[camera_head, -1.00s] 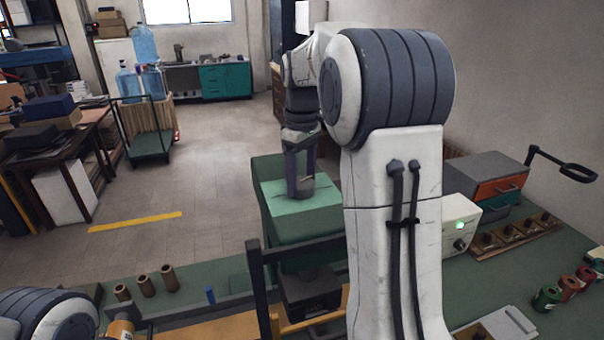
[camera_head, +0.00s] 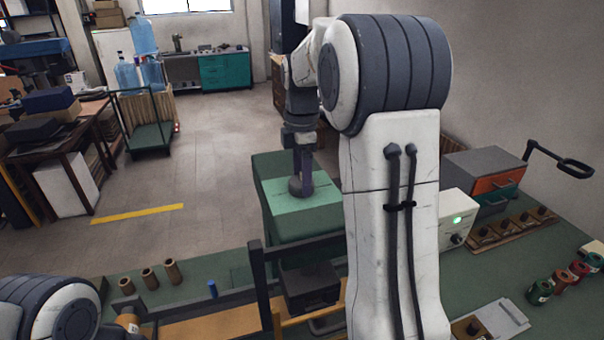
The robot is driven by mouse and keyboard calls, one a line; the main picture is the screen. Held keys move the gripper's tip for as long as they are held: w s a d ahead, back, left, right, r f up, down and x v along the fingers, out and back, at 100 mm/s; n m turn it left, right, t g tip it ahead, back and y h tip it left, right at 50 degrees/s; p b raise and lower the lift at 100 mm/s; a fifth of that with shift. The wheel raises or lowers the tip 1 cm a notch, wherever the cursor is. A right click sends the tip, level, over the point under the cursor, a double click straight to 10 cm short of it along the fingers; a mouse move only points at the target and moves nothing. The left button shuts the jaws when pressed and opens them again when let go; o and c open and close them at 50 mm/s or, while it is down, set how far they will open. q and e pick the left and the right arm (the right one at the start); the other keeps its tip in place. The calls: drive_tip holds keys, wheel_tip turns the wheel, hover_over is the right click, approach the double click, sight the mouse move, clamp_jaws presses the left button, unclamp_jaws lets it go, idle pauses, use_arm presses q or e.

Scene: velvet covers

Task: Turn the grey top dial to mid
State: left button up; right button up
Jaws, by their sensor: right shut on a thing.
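The grey top dial (camera_head: 301,191) is a small dark grey knob on the top face of a green box (camera_head: 293,222) near the middle of the view. My right gripper (camera_head: 302,180) reaches down onto it from above and is shut on it. The jaws are seen nearly edge-on, and they hide much of the dial. I cannot make out a pointer or marks that show the dial's setting. My left arm shows only at the lower left corner, and its gripper is out of view.
My right arm hides the area right of the green box. A white box with a green light (camera_head: 457,220) and a grey drawer unit (camera_head: 478,170) stand on the green bench at right. Several brown cylinders (camera_head: 149,278) stand at left. A black frame (camera_head: 257,285) stands before the green box.

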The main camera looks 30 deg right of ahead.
drive_tip(key=shift+n, duration=1.1)
drive_tip(key=o, duration=1.3)
drive_tip(key=shift+r, duration=0.1)
drive_tip(key=shift+r+b, duration=0.6)
drive_tip(key=shift+r, duration=4.6)
